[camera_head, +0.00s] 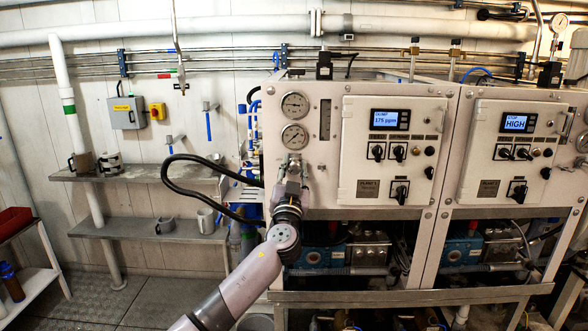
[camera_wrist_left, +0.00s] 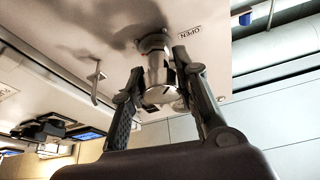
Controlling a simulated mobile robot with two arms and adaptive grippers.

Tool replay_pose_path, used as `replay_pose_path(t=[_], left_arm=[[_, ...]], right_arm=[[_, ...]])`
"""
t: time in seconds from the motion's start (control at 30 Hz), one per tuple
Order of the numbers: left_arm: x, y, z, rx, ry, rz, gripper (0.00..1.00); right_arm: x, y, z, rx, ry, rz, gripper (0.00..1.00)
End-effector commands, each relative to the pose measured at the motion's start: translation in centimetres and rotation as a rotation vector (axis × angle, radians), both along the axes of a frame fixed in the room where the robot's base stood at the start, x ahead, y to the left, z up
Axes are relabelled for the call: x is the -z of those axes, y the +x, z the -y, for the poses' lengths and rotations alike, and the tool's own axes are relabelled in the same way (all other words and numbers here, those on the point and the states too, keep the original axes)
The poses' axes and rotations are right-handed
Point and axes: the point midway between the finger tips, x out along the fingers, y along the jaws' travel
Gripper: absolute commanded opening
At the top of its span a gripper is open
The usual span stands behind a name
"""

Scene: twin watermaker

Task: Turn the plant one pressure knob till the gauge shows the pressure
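The plant one panel (camera_head: 335,188) stands in the middle of the head view, with two round gauges (camera_head: 294,136) one above the other; their needles are too small to read. My left gripper (camera_head: 292,172) is at the panel just below the lower gauge and hides the knob there. In the left wrist view, a shiny metal knob (camera_wrist_left: 160,92) sticks out of the panel beside the word OPEN. The two fingers of the left gripper (camera_wrist_left: 160,75) lie on either side of this knob and appear shut on it. My right gripper is not in view.
Plant one's display (camera_head: 385,119) reads 175 ppm. A similar panel (camera_head: 515,150) at the right has a display reading HIGH. Black hoses run left of the gauges. Wall shelves (camera_head: 145,173) with mugs are at the left.

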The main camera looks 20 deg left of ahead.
Motion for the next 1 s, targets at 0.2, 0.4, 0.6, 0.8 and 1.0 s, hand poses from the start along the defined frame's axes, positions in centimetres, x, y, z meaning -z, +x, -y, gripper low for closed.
replay_pose_path(t=[0.2,0.4,0.6,0.8,1.0], left_arm=[[0.0,0.0,0.0,0.001,0.0,0.0,0.1],[0.0,0.0,0.0,0.001,0.0,0.0,0.0],[0.0,0.0,0.0,0.0,0.02,-0.007,0.0],[0.0,0.0,-0.1,0.0,0.102,-0.029,0.0],[-0.3,-0.1,-0.1,0.001,0.252,-0.073,0.0]], right_arm=[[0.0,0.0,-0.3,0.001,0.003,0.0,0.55],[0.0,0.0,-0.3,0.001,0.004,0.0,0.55],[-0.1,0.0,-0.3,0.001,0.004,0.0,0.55],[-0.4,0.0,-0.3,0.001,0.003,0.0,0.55],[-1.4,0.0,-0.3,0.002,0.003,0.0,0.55]])
